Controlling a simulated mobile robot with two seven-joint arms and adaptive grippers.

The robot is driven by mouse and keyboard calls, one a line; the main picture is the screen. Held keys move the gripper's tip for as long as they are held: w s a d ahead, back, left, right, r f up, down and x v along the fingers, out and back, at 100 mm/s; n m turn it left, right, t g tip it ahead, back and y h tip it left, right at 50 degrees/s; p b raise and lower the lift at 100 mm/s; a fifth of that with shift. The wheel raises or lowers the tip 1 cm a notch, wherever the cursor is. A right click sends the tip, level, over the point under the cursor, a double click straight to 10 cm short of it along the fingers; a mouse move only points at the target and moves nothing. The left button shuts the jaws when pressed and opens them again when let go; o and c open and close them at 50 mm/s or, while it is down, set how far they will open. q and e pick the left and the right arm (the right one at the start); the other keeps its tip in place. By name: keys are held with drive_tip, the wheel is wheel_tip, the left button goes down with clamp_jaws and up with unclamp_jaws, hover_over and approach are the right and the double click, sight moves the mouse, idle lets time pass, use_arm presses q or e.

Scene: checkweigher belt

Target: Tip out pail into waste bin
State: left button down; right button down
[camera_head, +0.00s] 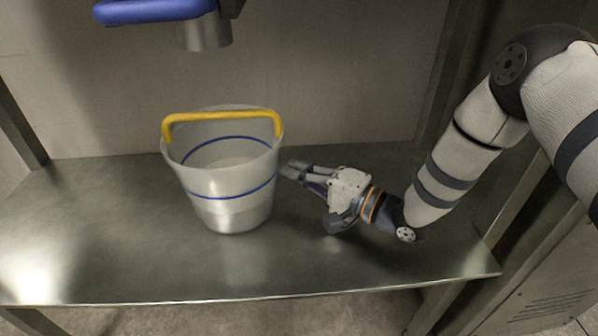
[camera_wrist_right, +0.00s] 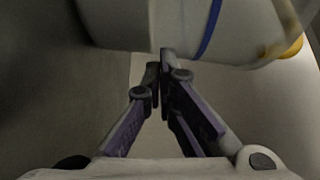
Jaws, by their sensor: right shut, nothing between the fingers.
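The pail (camera_head: 232,190) is translucent white with a blue band and a yellow handle (camera_head: 222,117) raised over its rim. It stands upright on the metal table, and something pale shows low inside it. My right gripper (camera_head: 288,170) is just right of the pail, fingers pointing at its side. In the right wrist view the fingers (camera_wrist_right: 160,75) are shut and empty, close to the pail wall (camera_wrist_right: 190,25); I cannot tell if they touch it. The waste bin is not recognisable in these views. My left gripper is not in view.
The metal table (camera_head: 90,235) is bare left of the pail and along its front edge. A blue bar and a metal cylinder (camera_head: 205,32) hang above the pail at the top. Upright posts (camera_head: 440,70) stand at the back, and a grey cabinet (camera_head: 545,280) is at lower right.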

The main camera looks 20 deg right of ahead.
drive_tip(key=a, duration=0.3)
drive_tip(key=w+a, duration=0.1)
drive_tip(key=a, duration=0.6)
drive_tip(key=shift+w+a+p, duration=0.25)
drive_tip(key=shift+a+p, duration=0.1)
drive_tip(key=a, duration=0.4)
drive_tip(key=w+a+b, duration=0.1)
drive_tip(key=a, duration=0.3)
drive_tip(key=w+a, duration=0.1)
drive_tip(key=a, duration=0.3)
drive_tip(key=shift+a+f+b, duration=0.1)
drive_tip(key=shift+a+b, duration=0.25)
drive_tip(key=shift+b, duration=0.05)
drive_tip(key=shift+w+a, duration=0.1)
drive_tip(key=shift+a, duration=0.35)
drive_tip(key=shift+d, duration=0.1)
